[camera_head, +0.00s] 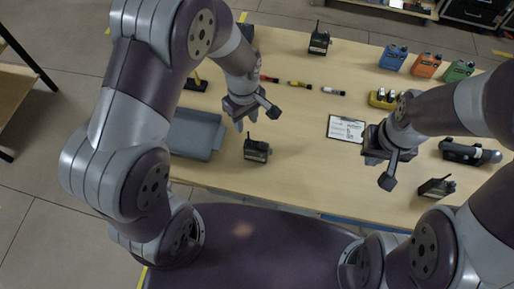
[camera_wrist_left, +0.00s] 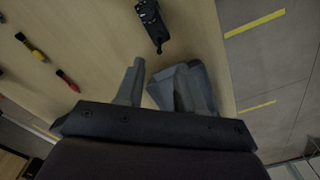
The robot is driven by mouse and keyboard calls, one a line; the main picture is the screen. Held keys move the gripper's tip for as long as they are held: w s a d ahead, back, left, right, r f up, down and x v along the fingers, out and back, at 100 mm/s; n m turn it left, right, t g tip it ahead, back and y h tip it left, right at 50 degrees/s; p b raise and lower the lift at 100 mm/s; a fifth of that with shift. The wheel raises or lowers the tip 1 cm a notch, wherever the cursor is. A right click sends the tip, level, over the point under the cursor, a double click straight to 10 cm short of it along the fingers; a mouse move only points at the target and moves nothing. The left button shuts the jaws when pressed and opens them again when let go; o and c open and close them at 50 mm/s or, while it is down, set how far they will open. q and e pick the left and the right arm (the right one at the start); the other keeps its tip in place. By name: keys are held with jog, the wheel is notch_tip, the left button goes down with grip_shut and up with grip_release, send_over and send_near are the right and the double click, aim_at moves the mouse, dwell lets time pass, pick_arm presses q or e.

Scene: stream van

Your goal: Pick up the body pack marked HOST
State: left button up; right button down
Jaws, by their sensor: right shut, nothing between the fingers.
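Several dark body packs with short antennas are on the table; their markings are too small to read, so I cannot tell which is HOST. Others are at the back (camera_head: 319,42), at the front right (camera_head: 437,188) and partly hidden behind my left arm (camera_head: 247,32). My left gripper (camera_head: 240,118) is open and empty, above and a little left of the front pack. My right gripper (camera_head: 374,158) is shut and empty, beside the clipboard.
A grey tray (camera_head: 192,134) lies at the table's left. Markers (camera_head: 299,84) and a white clipboard sheet (camera_head: 346,128) lie mid-table. Blue, orange and green containers (camera_head: 426,65) stand at the back right. A yellow holder (camera_head: 382,99) and a dark cylinder (camera_head: 465,152) are at the right.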

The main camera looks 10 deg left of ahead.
aim_at(248, 132)
pick_arm(q)
jog(key=shift+w+d+f, duration=0.1)
jog(key=shift+w+f, duration=0.1)
jog(key=shift+f, duration=0.4)
jog(key=f, duration=0.2)
jog(key=s+f+p, duration=0.1)
jog(key=f, duration=0.1)
jog(key=shift+d+f+p, duration=0.1)
jog(key=shift+f+p, duration=0.2)
jog(key=shift+f, duration=0.1)
jog(key=shift+w+d+f, duration=0.1)
jog(key=shift+w+f, duration=0.15)
jog(key=c, duration=0.7)
jog(key=shift+s+r, duration=0.1)
jog(key=shift+s, duration=0.05)
grip_shut()
